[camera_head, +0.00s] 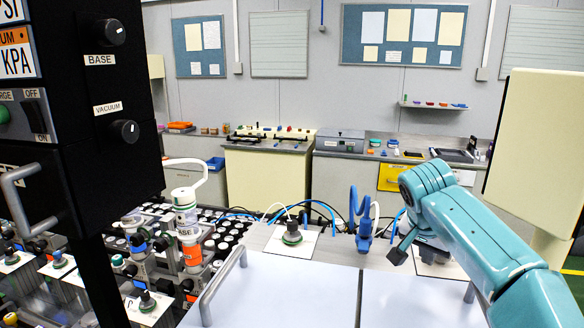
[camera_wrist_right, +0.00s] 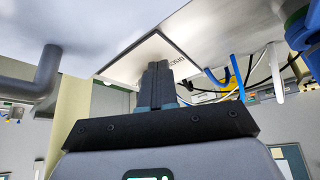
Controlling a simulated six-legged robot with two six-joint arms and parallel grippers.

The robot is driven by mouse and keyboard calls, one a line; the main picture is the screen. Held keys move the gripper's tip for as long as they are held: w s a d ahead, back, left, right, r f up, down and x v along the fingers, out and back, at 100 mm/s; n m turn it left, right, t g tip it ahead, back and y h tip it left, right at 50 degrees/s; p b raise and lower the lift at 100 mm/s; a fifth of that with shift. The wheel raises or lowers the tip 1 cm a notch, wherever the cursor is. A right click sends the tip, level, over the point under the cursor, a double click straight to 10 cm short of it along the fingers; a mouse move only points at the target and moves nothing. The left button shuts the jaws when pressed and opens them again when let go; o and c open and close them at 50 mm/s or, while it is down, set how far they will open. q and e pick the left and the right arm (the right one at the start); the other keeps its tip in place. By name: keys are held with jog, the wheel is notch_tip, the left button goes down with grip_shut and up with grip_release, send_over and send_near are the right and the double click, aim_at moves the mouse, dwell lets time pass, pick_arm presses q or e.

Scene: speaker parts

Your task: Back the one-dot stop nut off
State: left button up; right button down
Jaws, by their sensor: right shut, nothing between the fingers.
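I cannot make out a stop nut with one dot in either view. My right gripper (camera_head: 398,256) is at the right, over the back of the white bench, close to a white card (camera_head: 436,268) that my arm partly covers. In the right wrist view its two dark fingers (camera_wrist_right: 158,84) are together with nothing between them, in front of a white labelled card (camera_wrist_right: 128,62). What sits on that card is hidden behind the fingers. A dark knob-like fitting with a green base (camera_head: 292,235) stands on another white card to the left. My left gripper is not in view.
A black control panel (camera_head: 105,100) fills the left side. A white and orange canister (camera_head: 188,235) stands among many jars. The white front lids (camera_head: 275,295) are clear, with metal handles.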

jog(key=shift+s+d, duration=0.1)
jog(key=shift+d, duration=0.15)
jog(key=shift+s+d+b, duration=0.3)
jog(key=shift+s+d, duration=0.25)
jog(key=shift+s, duration=0.15)
jog(key=shift+s+a+f+b, duration=0.1)
jog(key=shift+a+f+b, duration=0.1)
jog(key=shift+b, duration=0.1)
notch_tip(320, 180, up, 5)
jog(key=p, duration=0.4)
jog(key=shift+s+f, duration=0.1)
jog(key=shift+s, duration=0.05)
jog(key=shift+r, duration=0.25)
jog(key=shift+a+r, duration=0.15)
jog(key=shift+r, duration=0.35)
